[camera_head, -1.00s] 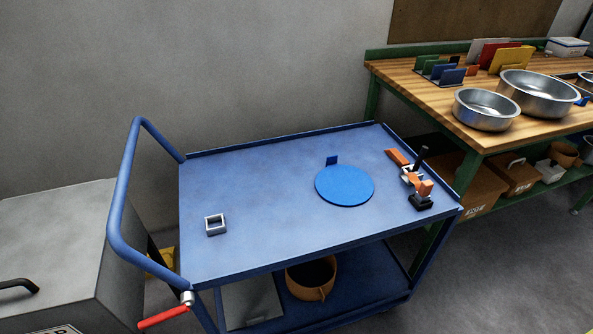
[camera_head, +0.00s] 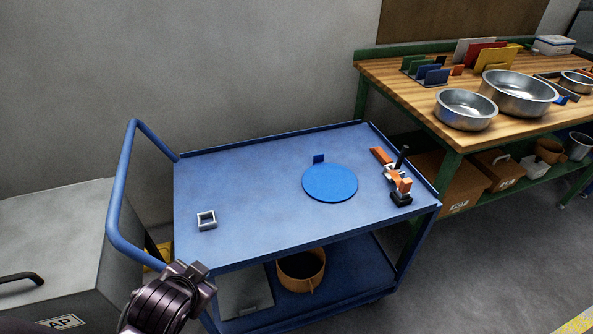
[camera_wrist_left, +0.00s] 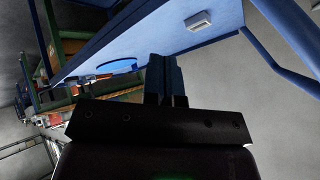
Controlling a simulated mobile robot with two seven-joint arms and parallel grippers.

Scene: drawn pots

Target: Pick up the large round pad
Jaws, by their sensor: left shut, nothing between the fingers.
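The large round pad (camera_head: 330,184) is a flat blue disc with a small upright blue tab (camera_head: 318,159) at its back edge. It lies on the top of the blue cart (camera_head: 250,175), right of the middle. It also shows in the left wrist view (camera_wrist_left: 118,66), small and seen at a slant. My left gripper shows in the left wrist view (camera_wrist_left: 164,58), its dark fingers together and empty, well apart from the pad. In the head view only part of my left arm shows at the bottom, left of the cart's front edge. My right gripper is not in view.
A small square metal frame (camera_head: 207,220) sits on the cart's left part. An orange and black clamp-like tool (camera_head: 398,185) stands right of the pad. The cart's blue handle (camera_head: 120,190) rises at left. A wooden bench (camera_head: 420,95) with metal pans (camera_head: 466,110) stands at right.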

